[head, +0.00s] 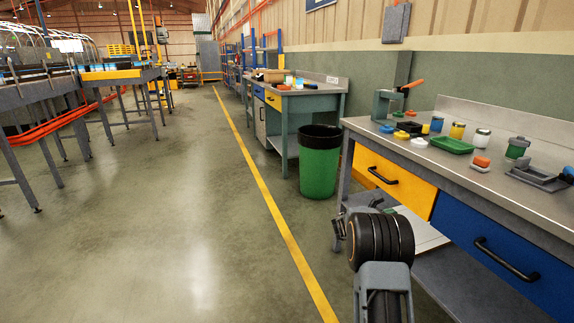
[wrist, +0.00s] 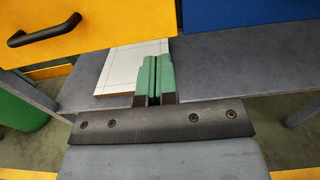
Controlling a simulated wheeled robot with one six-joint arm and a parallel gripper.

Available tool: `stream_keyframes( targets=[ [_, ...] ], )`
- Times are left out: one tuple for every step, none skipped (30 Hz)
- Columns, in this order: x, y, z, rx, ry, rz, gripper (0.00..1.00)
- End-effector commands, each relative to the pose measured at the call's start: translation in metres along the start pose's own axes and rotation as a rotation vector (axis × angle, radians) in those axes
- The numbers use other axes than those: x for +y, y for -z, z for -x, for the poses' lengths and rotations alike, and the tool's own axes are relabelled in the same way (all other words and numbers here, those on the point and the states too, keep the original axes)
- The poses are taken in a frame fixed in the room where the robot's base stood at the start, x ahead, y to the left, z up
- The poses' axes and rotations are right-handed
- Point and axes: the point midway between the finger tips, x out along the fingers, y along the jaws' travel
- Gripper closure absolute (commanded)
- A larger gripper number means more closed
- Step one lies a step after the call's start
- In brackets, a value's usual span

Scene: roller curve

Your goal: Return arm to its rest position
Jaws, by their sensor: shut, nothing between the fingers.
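My gripper (wrist: 152,80) shows in the wrist view with its two green fingers together and nothing between them. It faces the front of a grey workbench (head: 470,180), just in front of the lower shelf and below the drawers. In the head view my arm reaches up from the bottom edge, and its dark ringed joint stands in front of the bench. The fingertips are hidden there.
The bench has a yellow drawer (head: 395,180) and a blue drawer (head: 500,250), both with black handles. A white tiled board (wrist: 120,66) lies on the lower shelf. A green bin (head: 320,165) stands left of the bench. Open floor (head: 180,220) lies left of the yellow line.

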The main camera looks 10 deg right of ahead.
Motion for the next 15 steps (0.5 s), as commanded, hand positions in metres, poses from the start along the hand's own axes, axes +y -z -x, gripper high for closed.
stream_keyframes(
  targets=[
    [-0.001, -0.004, 0.001, 0.004, 0.002, -0.008, 1.0],
    [-0.002, -0.009, 0.003, 0.011, 0.005, -0.019, 1.0],
    [-0.005, -0.018, 0.007, 0.028, 0.013, -0.042, 1.0],
    [-0.008, -0.028, 0.011, 0.046, 0.021, -0.066, 1.0],
    [-0.012, -0.039, 0.016, 0.07, 0.033, -0.098, 1.0],
    [-0.019, -0.056, 0.024, 0.111, 0.053, -0.152, 1.0],
    [-0.025, -0.07, 0.033, 0.149, 0.07, -0.202, 1.0],
    [-0.033, -0.086, 0.043, 0.192, 0.091, -0.257, 1.0],
    [-0.045, -0.106, 0.058, 0.257, 0.124, -0.339, 1.0],
    [-0.054, -0.122, 0.071, 0.31, 0.15, -0.405, 1.0],
    [-0.064, -0.137, 0.085, 0.365, 0.181, -0.474, 1.0],
    [-0.077, -0.155, 0.105, 0.444, 0.224, -0.569, 1.0],
    [-0.087, -0.168, 0.121, 0.502, 0.259, -0.639, 1.0],
    [-0.097, -0.18, 0.137, 0.561, 0.296, -0.708, 1.0],
    [-0.11, -0.195, 0.158, 0.639, 0.347, -0.8, 1.0]
  ],
)
